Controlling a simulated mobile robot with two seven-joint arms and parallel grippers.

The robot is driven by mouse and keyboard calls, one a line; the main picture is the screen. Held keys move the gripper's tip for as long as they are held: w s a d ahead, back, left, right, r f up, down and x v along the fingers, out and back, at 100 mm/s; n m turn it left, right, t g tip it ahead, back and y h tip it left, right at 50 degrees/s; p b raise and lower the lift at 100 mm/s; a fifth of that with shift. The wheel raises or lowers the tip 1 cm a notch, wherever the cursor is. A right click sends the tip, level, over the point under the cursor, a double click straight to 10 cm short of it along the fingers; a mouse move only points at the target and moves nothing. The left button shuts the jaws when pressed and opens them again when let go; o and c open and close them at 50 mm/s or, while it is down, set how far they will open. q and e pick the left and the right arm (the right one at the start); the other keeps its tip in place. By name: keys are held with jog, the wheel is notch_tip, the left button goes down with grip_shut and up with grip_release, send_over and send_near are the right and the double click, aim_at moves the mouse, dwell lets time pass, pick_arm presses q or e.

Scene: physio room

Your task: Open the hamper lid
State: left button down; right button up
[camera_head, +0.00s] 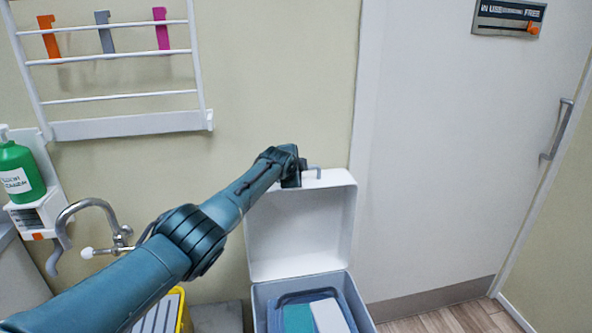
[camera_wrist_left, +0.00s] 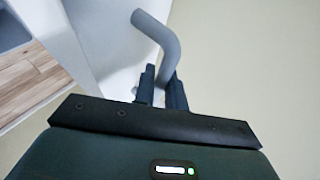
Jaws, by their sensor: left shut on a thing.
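The hamper (camera_head: 362,312) stands low against the wall, a grey-blue box with a teal item and a white item inside. Its white lid (camera_head: 300,236) stands up, raised about upright along the hamper's back edge. My left gripper (camera_head: 300,174) is at the lid's top edge, shut on the grey lid handle (camera_head: 318,173). In the left wrist view the fingers (camera_wrist_left: 160,88) close around the lower part of the bent grey handle (camera_wrist_left: 160,35). The exact finger contact is partly hidden. My right gripper is not in view.
A white door with a grey handle (camera_head: 556,130) is to the right. A white wall rack (camera_head: 130,125) with coloured clips hangs at upper left. A green bottle (camera_head: 20,172) and a tap (camera_head: 90,210) are at left. A yellow bin (camera_head: 182,312) stands left of the hamper.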

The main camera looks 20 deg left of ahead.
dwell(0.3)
pick_arm(q)
jog(key=c, duration=1.5)
grip_release()
jog(key=shift+o, duration=0.2)
